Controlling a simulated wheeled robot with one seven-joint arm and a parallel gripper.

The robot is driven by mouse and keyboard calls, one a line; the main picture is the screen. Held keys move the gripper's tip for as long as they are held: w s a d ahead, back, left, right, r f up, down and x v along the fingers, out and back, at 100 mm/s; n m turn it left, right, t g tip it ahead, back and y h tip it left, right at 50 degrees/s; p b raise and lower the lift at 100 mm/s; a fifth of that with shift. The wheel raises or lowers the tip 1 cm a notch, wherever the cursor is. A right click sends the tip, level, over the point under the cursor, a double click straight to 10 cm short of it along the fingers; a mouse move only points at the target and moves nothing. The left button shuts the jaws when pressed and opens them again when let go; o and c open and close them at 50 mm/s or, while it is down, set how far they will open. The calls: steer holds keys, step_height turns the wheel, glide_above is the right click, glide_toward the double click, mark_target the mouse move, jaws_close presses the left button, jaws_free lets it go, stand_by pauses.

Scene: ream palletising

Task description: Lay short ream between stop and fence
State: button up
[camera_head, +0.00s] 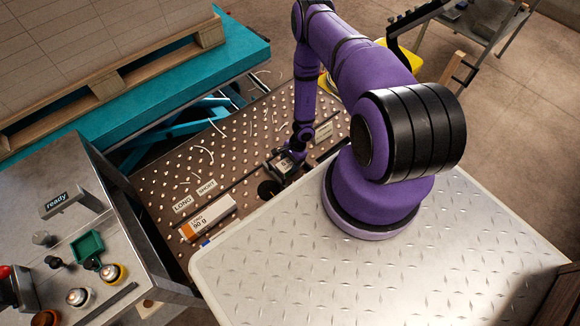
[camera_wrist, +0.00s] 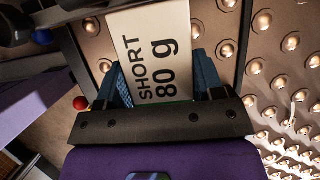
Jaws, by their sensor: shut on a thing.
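My gripper (camera_head: 286,163) is low over the studded ball table, in the middle of the head view. In the wrist view my gripper (camera_wrist: 163,82) has its blue-padded fingers shut on both sides of the short ream (camera_wrist: 152,40), a pale block marked "SHORT 80 g". In the head view the short ream is mostly hidden by my gripper. A dark rail (camera_wrist: 246,35) runs along the ream's right side in the wrist view, close to it. I cannot tell which bar is the stop and which the fence, nor whether the ream touches the table.
A long ream (camera_head: 207,217), orange and white, lies on the ball table (camera_head: 160,168) near the LONG (camera_head: 183,203) and SHORT (camera_head: 206,187) labels. A metal bench (camera_head: 60,160) with a green tray (camera_head: 87,246) stands left. A teal platform (camera_head: 200,85) bears a loaded pallet behind.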

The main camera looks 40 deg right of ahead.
mark_target(290, 167)
steer(key=shift+f, duration=1.65)
steer(key=o, duration=1.2)
steer(key=shift+f, duration=0.1)
steer(key=shift+c, duration=0.2)
steer(key=v, duration=1.2)
